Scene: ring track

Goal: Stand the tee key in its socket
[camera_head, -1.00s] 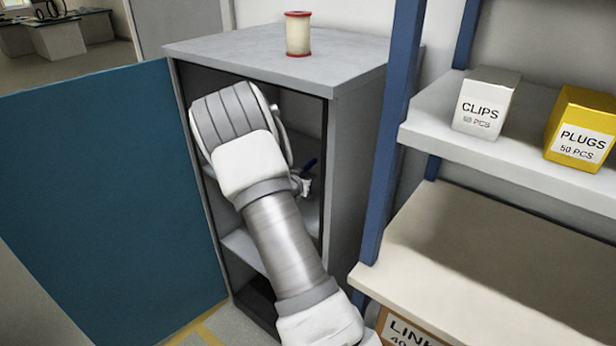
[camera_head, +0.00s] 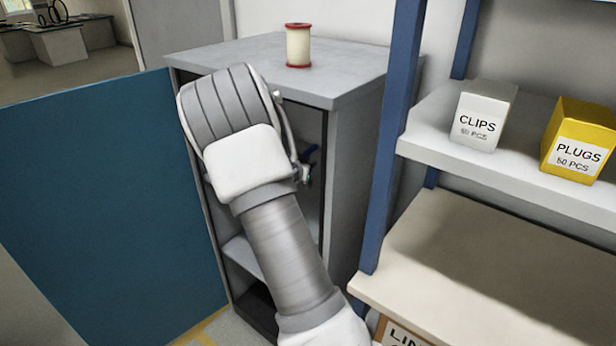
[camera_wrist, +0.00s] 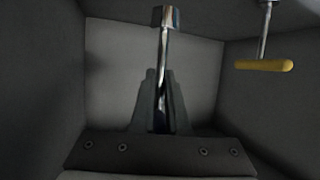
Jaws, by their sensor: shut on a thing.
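In the wrist view my gripper (camera_wrist: 163,85) is shut on a slim shiny metal rod with a wider round end (camera_wrist: 166,17), which I take to be the tee key. The rod lies along the fingers and its end sticks out beyond them; its lower part is hidden between the jaws. I cannot make out the socket.
A yellow crossbar (camera_wrist: 264,65) on a metal shaft is at right in the wrist view, apart from my gripper. The grey cabinet (camera_head: 350,130) has a blue door (camera_head: 100,190) open at left. A spool (camera_head: 298,45) stands on top. A blue-post shelf (camera_head: 520,160) stands close at right.

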